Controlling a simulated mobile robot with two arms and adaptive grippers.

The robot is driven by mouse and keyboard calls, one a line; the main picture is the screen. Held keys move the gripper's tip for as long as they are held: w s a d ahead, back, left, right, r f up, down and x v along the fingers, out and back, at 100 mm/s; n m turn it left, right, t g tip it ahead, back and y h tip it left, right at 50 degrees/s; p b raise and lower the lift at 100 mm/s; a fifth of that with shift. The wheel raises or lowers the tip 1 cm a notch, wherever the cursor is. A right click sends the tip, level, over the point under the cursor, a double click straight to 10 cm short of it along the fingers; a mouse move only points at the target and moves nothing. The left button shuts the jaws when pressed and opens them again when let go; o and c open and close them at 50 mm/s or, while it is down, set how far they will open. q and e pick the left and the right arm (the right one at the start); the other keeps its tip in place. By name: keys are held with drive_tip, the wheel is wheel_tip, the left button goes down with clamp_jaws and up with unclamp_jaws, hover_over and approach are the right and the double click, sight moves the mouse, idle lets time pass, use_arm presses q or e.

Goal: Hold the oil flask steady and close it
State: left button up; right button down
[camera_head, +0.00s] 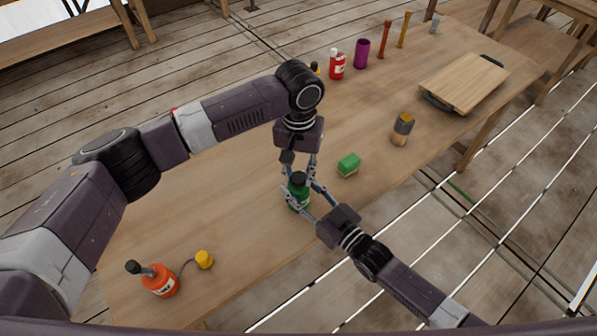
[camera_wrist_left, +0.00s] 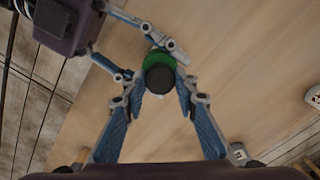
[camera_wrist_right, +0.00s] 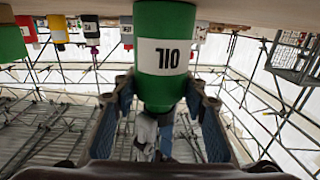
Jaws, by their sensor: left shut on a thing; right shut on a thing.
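The oil flask (camera_head: 298,197) is a green bottle standing on the wooden table. Its white label reads OIL upside down in the right wrist view (camera_wrist_right: 165,55). A black cap (camera_head: 298,178) is at its top, in line with the body; I cannot tell whether it is fully seated. My left gripper (camera_head: 299,172) comes from above, its fingers shut on the cap, which also shows between them in the left wrist view (camera_wrist_left: 160,78). My right gripper (camera_head: 299,200) reaches in low from the right, its fingers shut around the flask body.
An orange-red bottle (camera_head: 160,283) and yellow piece (camera_head: 204,259) stand at the near left. A green-topped sponge (camera_head: 348,164) and a jar (camera_head: 402,128) are to the right. A cutting board (camera_head: 465,82), a red bottle (camera_head: 337,65) and a purple cup (camera_head: 361,53) stand farther back.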

use_arm(q)
drive_tip(key=shift+f, duration=0.55)
